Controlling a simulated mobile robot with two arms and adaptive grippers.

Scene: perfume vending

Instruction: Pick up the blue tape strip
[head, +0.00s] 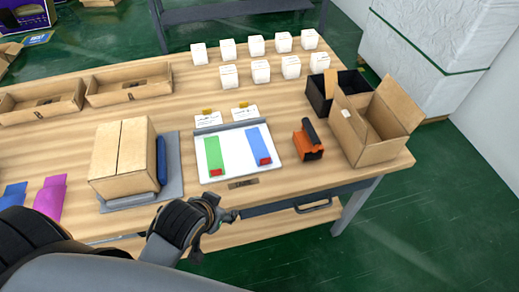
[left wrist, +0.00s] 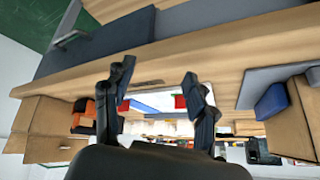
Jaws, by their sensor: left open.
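The blue tape strip (head: 259,146) has a red end and lies on the right part of a white board (head: 233,160) on the table. A green tape strip (head: 212,155) with a red end lies on the board's left part. My left gripper (head: 222,212) is in front of the table's near edge, below the board in the head view, apart from both strips. In the left wrist view its two fingers (left wrist: 158,95) are spread with nothing between them. The board shows beyond the fingers there, with a red end visible. My right gripper is in neither view.
A closed cardboard box (head: 123,160) on a grey mat stands left of the board. An orange and black tape dispenser (head: 308,141) and an open cardboard box (head: 374,124) stand right. Several small white boxes (head: 261,71) stand at the back. A drawer (head: 290,203) is under the near edge.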

